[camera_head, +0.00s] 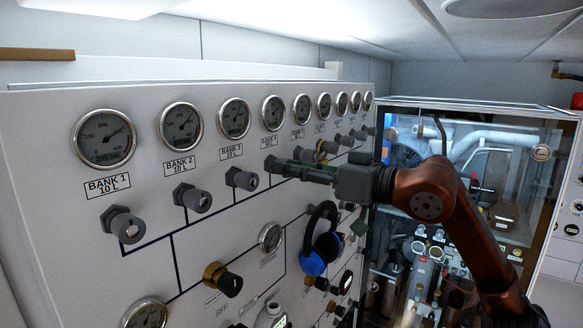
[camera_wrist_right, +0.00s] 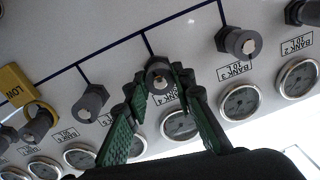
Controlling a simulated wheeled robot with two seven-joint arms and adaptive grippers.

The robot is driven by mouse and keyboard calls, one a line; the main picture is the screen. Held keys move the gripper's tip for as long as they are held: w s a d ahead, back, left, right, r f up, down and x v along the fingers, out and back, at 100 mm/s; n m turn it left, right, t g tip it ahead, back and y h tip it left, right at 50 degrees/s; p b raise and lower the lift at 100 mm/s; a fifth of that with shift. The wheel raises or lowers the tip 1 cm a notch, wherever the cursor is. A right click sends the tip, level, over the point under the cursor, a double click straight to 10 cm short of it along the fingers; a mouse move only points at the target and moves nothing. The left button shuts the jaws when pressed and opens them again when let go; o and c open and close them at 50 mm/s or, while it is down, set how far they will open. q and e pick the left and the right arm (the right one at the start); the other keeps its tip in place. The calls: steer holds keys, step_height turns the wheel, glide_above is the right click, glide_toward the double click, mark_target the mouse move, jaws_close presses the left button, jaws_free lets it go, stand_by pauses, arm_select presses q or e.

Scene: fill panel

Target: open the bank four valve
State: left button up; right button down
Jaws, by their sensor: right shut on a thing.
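The bank four valve is a dark grey knob (camera_wrist_right: 158,76) on the white panel, below the bank 4 gauge (camera_head: 273,113). In the head view my right gripper (camera_head: 275,165) hides the knob. In the right wrist view the green-padded fingers of my right gripper (camera_wrist_right: 157,84) stand on either side of the knob and are shut on it. The bank 4 label (camera_wrist_right: 163,98) shows partly between the fingers. My left gripper is not in view.
The bank 3 knob (camera_head: 242,179) is close to the left of my right gripper. A yellow tag (camera_wrist_right: 18,88) hangs by another knob. Blue headphones (camera_head: 318,242) hang below my right arm. A glass-fronted cabinet (camera_head: 470,140) stands at right.

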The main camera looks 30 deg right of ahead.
stand_by(0.6)
steer(key=c, duration=1.6)
jaws_free()
steer(key=v, duration=1.2)
